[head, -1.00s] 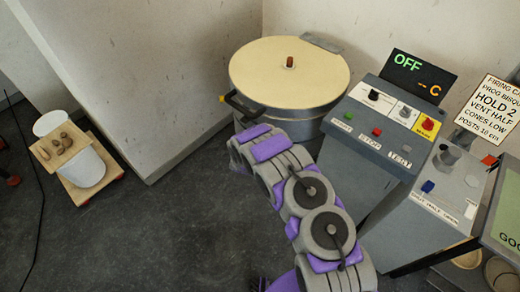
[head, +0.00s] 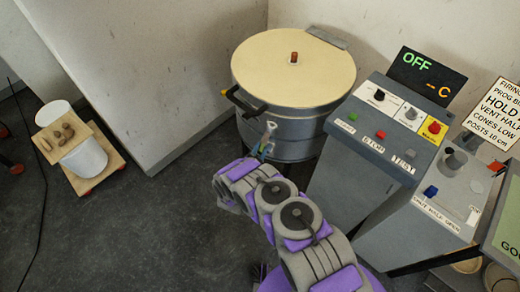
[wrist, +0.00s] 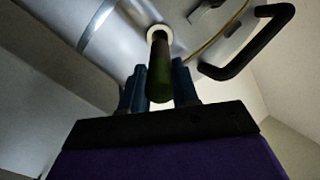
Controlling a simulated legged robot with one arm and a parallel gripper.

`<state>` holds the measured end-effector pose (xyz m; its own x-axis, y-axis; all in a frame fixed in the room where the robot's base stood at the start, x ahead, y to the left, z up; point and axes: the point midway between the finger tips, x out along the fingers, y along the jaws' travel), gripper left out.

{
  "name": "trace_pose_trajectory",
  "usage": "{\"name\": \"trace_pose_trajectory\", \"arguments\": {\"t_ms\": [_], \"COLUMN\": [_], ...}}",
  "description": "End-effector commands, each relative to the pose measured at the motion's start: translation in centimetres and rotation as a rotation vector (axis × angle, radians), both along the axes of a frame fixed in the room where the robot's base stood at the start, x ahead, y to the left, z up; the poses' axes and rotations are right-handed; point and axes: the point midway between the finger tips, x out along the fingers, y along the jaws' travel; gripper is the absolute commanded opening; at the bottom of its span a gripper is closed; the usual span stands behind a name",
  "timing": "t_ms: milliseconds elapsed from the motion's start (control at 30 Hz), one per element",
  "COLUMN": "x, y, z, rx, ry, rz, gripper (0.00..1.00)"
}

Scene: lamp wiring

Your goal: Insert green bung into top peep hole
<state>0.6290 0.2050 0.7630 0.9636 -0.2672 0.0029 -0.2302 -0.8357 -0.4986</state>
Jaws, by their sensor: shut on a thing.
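The green bung (wrist: 160,72) stands between my two blue-grey fingertips in the wrist view. My gripper (wrist: 159,88) is shut on it. The bung's far end overlaps a pale-rimmed round peep hole (wrist: 151,34) in the kiln's metal side. I cannot tell whether the tip is inside the hole or just in front of it. In the head view my gripper (head: 267,143) is at the near side of the round kiln (head: 310,126), below its lid. The bung is too small there to make out clearly, and the hole is hidden.
Control boxes (head: 375,145) stand to the right. A bucket (head: 84,159) on a wheeled board is at the far left. The floor between is clear.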

Motion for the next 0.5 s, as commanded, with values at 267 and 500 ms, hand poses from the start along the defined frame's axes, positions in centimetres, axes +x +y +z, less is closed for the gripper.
{"name": "trace_pose_trajectory", "arguments": {"t_ms": [267,500], "x": [0.0,1.3], "y": [-0.1,-0.3], "z": [0.0,-0.3], "rx": [-0.001,0.0], "ry": [0.003,0.002], "rz": [0.0,0.0], "gripper": [0.03,0.03]}}
